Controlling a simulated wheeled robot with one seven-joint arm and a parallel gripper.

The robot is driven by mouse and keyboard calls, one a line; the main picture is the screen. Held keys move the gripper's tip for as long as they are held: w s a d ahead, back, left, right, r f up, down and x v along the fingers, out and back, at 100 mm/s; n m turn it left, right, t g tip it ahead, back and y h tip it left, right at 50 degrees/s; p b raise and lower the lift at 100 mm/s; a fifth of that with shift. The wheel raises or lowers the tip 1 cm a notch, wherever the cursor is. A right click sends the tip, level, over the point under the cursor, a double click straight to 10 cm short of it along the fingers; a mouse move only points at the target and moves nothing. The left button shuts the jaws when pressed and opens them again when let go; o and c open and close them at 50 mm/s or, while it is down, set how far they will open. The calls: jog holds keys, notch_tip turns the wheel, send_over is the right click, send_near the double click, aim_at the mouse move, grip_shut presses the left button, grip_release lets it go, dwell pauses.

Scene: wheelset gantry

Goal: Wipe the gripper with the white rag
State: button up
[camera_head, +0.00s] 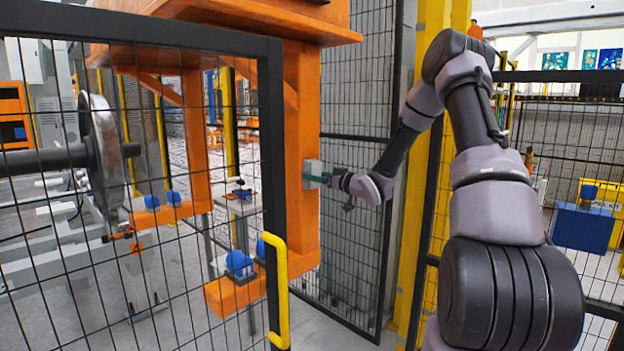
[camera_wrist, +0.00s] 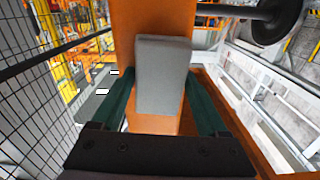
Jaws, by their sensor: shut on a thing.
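The white rag (camera_wrist: 162,75) looks like a pale grey-white folded block between the two green fingers of my gripper (camera_wrist: 160,78) in the wrist view. My gripper is shut on it. In the head view my gripper (camera_head: 330,178) reaches left from the arm and holds the rag (camera_head: 312,172) at the right face of the orange upright of the gantry's gripper (camera_head: 298,130). The rag looks to be against that face, but I cannot tell how firmly. The same orange upright lies behind the rag in the wrist view (camera_wrist: 150,20).
A black mesh gate (camera_head: 275,150) with a yellow handle (camera_head: 278,290) stands at the left front. Mesh panels (camera_head: 355,120) and a yellow post (camera_head: 425,190) stand close behind and beside my arm. A wheelset (camera_head: 95,150) is at the left. A blue box (camera_head: 582,228) is far right.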

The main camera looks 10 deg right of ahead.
aim_at(303, 167)
jog(key=shift+w+d+r, duration=1.45)
jog(key=shift+w+d, duration=0.05)
jog(key=shift+d, duration=0.45)
jog(key=shift+s+a, duration=0.85)
jog(key=shift+a, duration=0.2)
jog(key=shift+s+a, duration=0.8)
jog(key=shift+a, duration=0.25)
jog(key=shift+s+a, duration=0.85)
jog(key=shift+a, duration=0.2)
jog(key=v, duration=0.6)
jog(key=shift+d, duration=0.1)
jog(key=shift+v, duration=1.45)
jog(key=shift+f, duration=0.1)
